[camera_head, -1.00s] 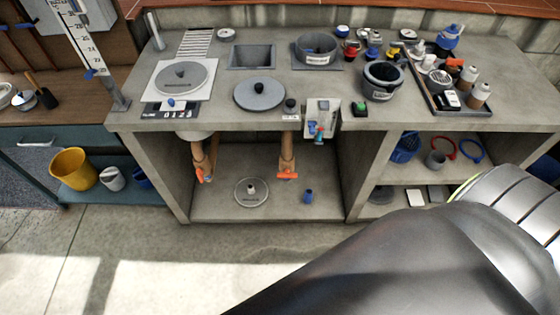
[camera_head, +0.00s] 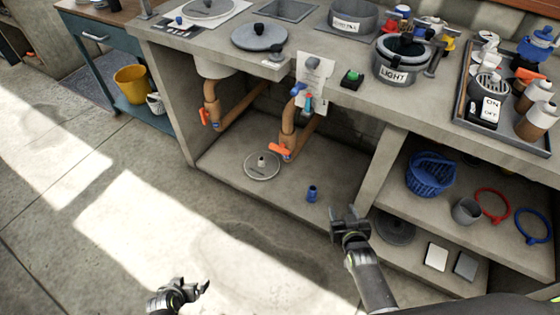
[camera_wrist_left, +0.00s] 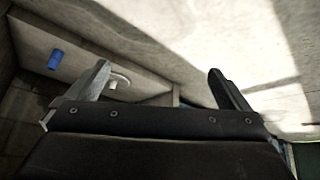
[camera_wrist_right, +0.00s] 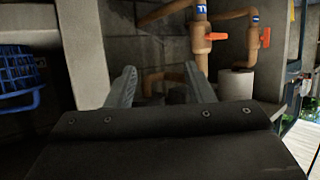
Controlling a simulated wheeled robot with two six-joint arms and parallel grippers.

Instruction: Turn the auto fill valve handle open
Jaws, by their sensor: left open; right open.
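Two brown pipes with orange valve handles stand under the counter. The nearer orange handle (camera_head: 280,151) is at the centre and the other orange handle (camera_head: 203,117) is to its left. I cannot read which one is the auto fill valve. Both handles also show in the right wrist view, one (camera_wrist_right: 215,36) just right of the fingers and one (camera_wrist_right: 265,37) farther right. My right gripper (camera_head: 348,215) is open and empty, in front of the cabinet, right of the handles and apart from them. My left gripper (camera_head: 192,288) is open and empty, low over the floor.
A blue bottle-like piece (camera_head: 312,193) and a round lid (camera_head: 262,165) are on the cabinet's bottom shelf. A concrete divider (camera_head: 378,165) stands right of the pipes, with a blue basket (camera_head: 432,174) beyond it. The floor (camera_head: 120,215) in front is clear.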

